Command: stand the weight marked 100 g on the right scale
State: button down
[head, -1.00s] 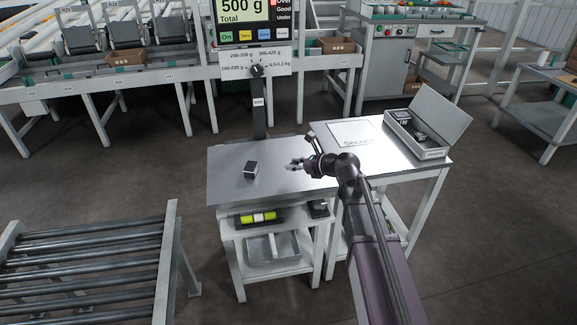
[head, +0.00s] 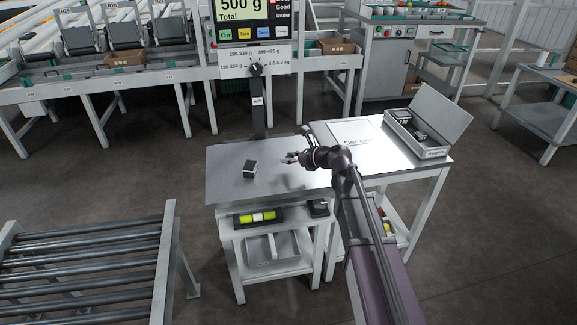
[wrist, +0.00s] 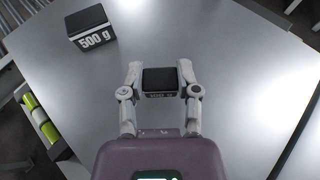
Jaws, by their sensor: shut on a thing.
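My gripper (wrist: 160,84) is shut on a small dark weight (wrist: 160,78). In the head view my gripper (head: 288,159) is over the right part of the steel scale plate (head: 225,188). I cannot tell whether the held weight touches the plate. A larger dark weight marked 500 g (wrist: 90,27) stands on the plate, left of my gripper and apart from it. It also shows in the head view (head: 250,168). The scale's display (head: 238,12) reads 500 g Total.
A side table (head: 393,170) adjoins the plate on the right. It carries a white sheet (head: 352,134) and an open case (head: 432,153) with weights in it. A roller conveyor (head: 85,253) stands at the lower left. The plate around my gripper is clear.

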jog(key=shift+f+b, duration=1)
jog(key=shift+f, duration=0.3)
jog(key=shift+f, duration=0.15)
jog(key=shift+c, duration=1.7)
grip_release()
jog(key=shift+r, duration=0.3)
jog(key=p+v, duration=0.4)
jog(key=v, duration=0.8)
jog(key=shift+p, duration=0.35)
jog(key=shift+f, duration=0.1)
